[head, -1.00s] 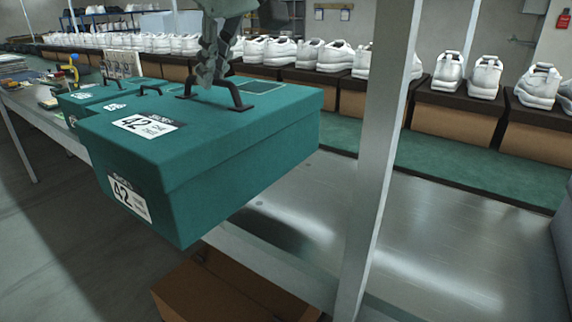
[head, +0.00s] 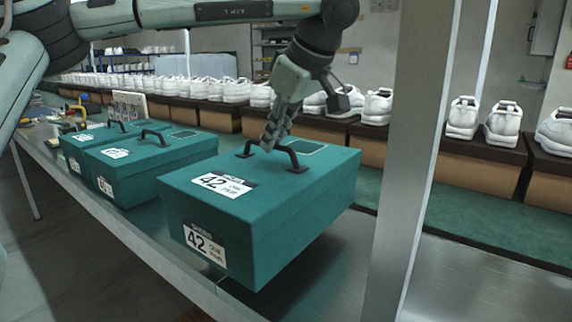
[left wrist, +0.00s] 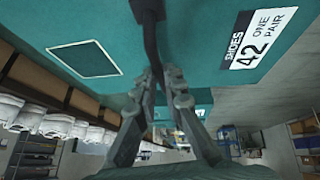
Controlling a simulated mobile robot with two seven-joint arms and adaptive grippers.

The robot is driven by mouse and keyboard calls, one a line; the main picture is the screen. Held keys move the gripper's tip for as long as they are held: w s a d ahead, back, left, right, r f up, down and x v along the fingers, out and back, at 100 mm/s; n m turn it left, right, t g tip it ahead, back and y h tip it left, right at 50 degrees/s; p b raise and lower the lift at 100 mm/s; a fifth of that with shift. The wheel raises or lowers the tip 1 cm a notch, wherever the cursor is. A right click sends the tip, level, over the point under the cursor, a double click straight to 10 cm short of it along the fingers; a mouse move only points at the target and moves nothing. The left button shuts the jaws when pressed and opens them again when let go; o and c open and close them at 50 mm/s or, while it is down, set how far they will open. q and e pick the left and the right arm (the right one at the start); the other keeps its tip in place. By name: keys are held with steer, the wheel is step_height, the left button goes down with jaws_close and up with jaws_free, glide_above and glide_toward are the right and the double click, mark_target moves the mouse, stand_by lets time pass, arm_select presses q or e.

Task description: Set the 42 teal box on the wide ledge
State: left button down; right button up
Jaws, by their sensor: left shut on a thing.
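The teal box marked 42 (head: 290,205) has a white label on its lid and front and a dark handle (head: 294,160) on top. My left gripper (head: 268,143) is above the lid, shut on that handle. In the left wrist view the fingers (left wrist: 163,90) close around the dark handle bar (left wrist: 150,35), with the 42 label beside it. My right gripper is not in view.
Other teal boxes (head: 150,165) with handles stand on the ledge to the left. A grey upright post (head: 408,170) rises close to the right of the held box. Behind runs a row of white shoes (head: 375,107) on brown boxes. The ledge right of the post is clear.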

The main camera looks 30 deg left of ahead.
mark_target(287, 161)
arm_select(q)
steer(key=w+f, duration=0.1)
steer(key=w+d, duration=0.1)
steer(key=shift+w+f, duration=0.35)
steer(key=shift+f, duration=1.9)
steer(key=c, duration=1.6)
jaws_free()
steer(key=v, duration=1.2)
steer(key=shift+s, duration=0.1)
steer(key=shift+f, duration=0.1)
